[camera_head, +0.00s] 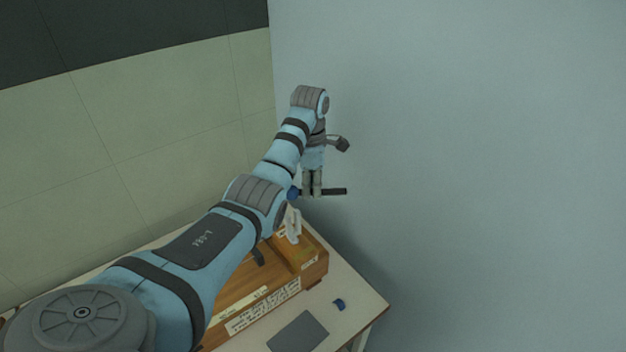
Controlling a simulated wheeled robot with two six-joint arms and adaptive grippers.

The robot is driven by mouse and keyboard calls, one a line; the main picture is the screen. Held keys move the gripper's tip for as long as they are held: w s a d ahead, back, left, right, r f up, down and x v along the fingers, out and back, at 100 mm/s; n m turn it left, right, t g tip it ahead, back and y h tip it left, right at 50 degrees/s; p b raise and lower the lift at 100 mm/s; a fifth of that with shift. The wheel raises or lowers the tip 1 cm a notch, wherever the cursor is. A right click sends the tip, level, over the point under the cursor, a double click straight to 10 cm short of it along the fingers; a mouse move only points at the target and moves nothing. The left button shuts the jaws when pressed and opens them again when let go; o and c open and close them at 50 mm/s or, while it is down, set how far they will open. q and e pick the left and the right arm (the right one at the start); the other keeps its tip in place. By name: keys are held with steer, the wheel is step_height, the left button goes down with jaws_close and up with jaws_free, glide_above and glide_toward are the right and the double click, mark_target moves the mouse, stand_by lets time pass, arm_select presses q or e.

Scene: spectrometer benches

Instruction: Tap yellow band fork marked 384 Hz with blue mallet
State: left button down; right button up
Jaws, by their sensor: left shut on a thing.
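My left gripper (312,193) is shut on the dark handle of the blue mallet (335,191). The handle lies about level, and the blue head is at its left end, partly hidden by my arm. A pale metal fork (293,224) stands upright on a wooden box just below the mallet in the picture. I see no gap or contact between them for certain. Its band colour and frequency mark cannot be read. My left arm covers much of the box, so other forks may be hidden. My right gripper is not in view.
The wooden box (314,272) carries white labels and stands on a pale table (362,306). A grey flat pad (298,333) and a small blue object (339,304) lie in front of it. A plain wall rises behind the table, with free air to the right.

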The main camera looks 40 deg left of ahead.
arm_select(q)
step_height(320, 180, down, 2)
steer(key=shift+f, duration=0.25)
step_height(320, 180, up, 4)
steer(key=shift+f, duration=0.1)
stand_by(0.8)
steer(key=shift+f, duration=0.1)
